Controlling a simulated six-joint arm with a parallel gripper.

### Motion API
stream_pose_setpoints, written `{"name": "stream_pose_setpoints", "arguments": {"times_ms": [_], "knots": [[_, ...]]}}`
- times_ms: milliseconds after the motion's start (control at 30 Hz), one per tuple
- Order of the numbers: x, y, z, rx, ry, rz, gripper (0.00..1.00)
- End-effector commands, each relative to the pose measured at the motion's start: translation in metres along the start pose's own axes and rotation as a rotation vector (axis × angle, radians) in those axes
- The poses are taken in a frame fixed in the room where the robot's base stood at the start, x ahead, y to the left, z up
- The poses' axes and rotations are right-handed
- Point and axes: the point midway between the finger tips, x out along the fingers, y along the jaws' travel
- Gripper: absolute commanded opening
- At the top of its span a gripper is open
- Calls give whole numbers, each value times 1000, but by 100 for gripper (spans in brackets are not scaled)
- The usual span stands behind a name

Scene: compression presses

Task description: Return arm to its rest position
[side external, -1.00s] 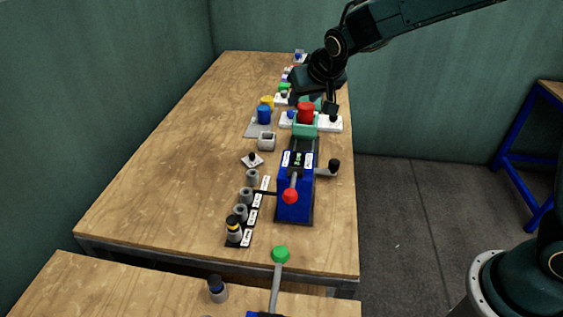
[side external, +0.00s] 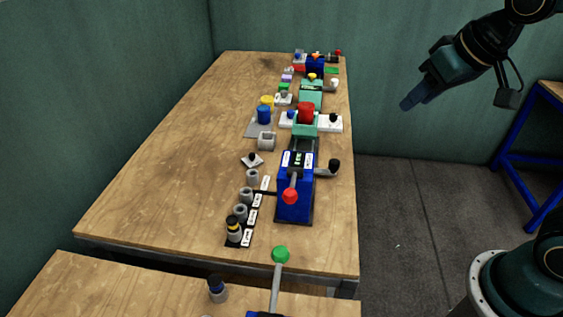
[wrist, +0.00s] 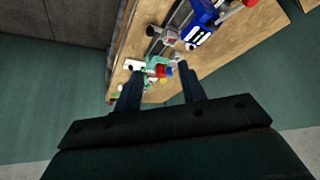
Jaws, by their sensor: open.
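My gripper (side external: 408,104) hangs in the air to the right of the long wooden table in the side external view, above the dark floor. It is clear of every object. In the wrist view, its two fingers (wrist: 160,85) are spread apart with nothing held between them. The table and the presses show small and distant beyond the fingertips.
The wooden table (side external: 170,160) carries a blue press (side external: 295,185) with a red knob, a green press with a red cylinder (side external: 306,113), and several grey cylinders in a labelled row. A nearer table (side external: 80,290) holds a green-knobbed lever (side external: 280,256).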

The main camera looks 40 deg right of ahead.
Motion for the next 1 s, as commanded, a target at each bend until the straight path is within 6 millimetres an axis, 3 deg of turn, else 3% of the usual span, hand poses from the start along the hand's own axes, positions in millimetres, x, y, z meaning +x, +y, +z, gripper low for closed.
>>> {"name": "stream_pose_setpoints", "arguments": {"times_ms": [300,500,1000], "knots": [[-31,10,71,-55,-25,-19,40],[-38,12,98,-80,-38,-25,40],[-39,13,106,-88,-44,-26,40]]}}
